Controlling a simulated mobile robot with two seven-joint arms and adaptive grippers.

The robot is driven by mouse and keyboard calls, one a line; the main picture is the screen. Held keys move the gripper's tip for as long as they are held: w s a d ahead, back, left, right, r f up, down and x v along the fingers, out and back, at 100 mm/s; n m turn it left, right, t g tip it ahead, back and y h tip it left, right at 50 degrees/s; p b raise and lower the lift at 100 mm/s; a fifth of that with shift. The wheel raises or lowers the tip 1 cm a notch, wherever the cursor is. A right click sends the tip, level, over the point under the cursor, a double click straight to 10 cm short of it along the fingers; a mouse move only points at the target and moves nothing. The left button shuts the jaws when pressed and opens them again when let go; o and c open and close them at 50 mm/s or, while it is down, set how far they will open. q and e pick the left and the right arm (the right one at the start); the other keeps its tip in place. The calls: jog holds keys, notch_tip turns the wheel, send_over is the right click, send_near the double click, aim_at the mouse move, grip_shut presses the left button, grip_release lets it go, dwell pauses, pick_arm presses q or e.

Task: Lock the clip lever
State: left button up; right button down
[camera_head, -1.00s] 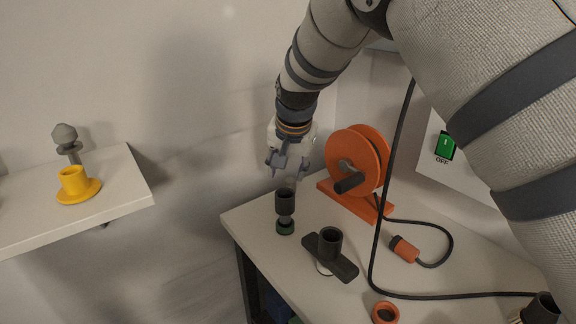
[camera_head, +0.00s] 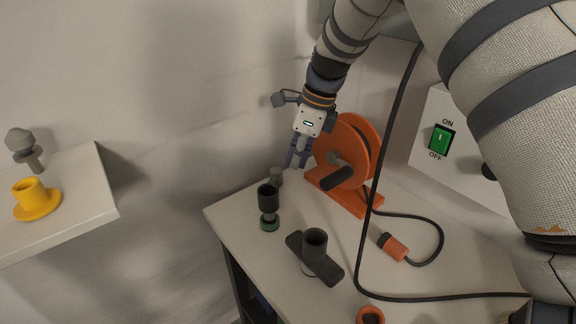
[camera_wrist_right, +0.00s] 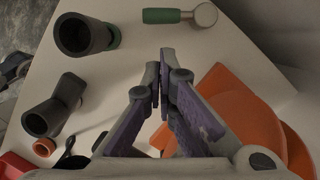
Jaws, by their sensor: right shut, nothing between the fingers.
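A small lever-like part with a green handle and a round grey end (camera_wrist_right: 180,15) lies at the top of the right wrist view. I cannot tell whether it is the clip lever. A grey knob (camera_head: 275,176) shows behind the black cup in the head view and may be the same part. My right gripper (camera_head: 296,162) is shut and empty, fingers pointing down, between that knob and the orange reel. Its fingertips (camera_wrist_right: 160,56) meet in the right wrist view, apart from the green-handled part. My left gripper is not in view.
A black cup (camera_head: 268,196) on a green base and a black tube fitting (camera_head: 314,255) stand on the bench. The orange reel (camera_head: 352,160) is close right of the gripper. A cable (camera_head: 430,298) crosses the bench. A shelf (camera_head: 75,220) holds a yellow flanged part (camera_head: 37,200).

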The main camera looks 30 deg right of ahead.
jog(key=x, duration=0.9)
jog(key=shift+s+f+b, duration=0.15)
jog(key=shift+b, duration=0.25)
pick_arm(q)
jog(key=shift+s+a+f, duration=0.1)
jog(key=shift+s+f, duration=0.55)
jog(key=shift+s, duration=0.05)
pick_arm(e)
jog(key=shift+a, duration=0.1)
jog(key=shift+a, duration=0.1)
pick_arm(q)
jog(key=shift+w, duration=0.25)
pick_arm(e)
jog(key=shift+m, duration=0.4)
